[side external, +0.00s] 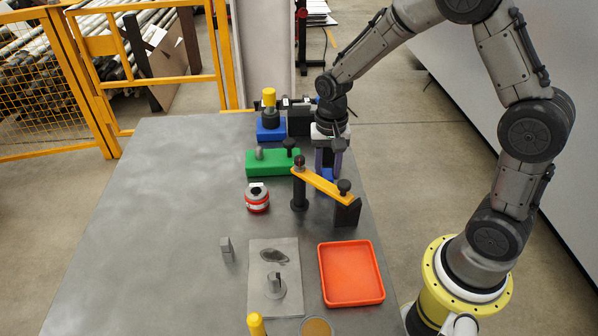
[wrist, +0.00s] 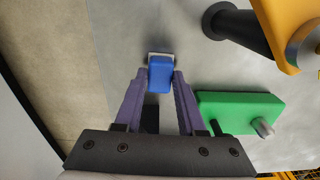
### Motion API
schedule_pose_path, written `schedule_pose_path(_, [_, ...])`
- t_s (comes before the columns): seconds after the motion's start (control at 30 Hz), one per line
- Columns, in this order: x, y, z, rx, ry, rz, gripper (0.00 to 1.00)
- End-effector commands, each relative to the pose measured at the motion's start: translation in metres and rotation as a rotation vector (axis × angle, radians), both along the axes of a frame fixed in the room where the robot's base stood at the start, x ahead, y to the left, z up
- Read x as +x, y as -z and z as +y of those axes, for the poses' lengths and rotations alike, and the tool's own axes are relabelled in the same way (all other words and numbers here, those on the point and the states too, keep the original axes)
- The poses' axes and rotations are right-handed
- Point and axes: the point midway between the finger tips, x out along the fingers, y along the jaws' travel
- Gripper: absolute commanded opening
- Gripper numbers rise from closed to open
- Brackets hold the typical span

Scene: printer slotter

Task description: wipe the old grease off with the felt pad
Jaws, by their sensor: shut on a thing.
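My gripper (side external: 328,167) points down over the table's right edge, behind the yellow bar. In the wrist view its purple fingers (wrist: 160,78) are shut on a blue block with a pale grey edge at its far end, which looks like the felt pad (wrist: 160,72). A little of the pad's blue (side external: 327,174) shows in the side view; I cannot tell whether it touches the table. A dark grease smear (side external: 274,256) lies on the back part of a light grey plate (side external: 259,294) near the front of the table, well away from my gripper.
A yellow bar (side external: 321,185) on dark posts stands between my gripper and the plate. A green block (side external: 265,168) is left of my gripper. A red-and-white round part (side external: 257,200) and an orange tray (side external: 351,297) are near the plate. The table's left side is clear.

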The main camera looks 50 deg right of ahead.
Motion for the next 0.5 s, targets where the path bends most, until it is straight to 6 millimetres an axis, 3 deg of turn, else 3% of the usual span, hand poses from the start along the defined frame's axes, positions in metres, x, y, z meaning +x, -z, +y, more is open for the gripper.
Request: schedule_pose_path(0.5, [0.001,-0.036,0.0,0.0,0.0,-0.004,0.0])
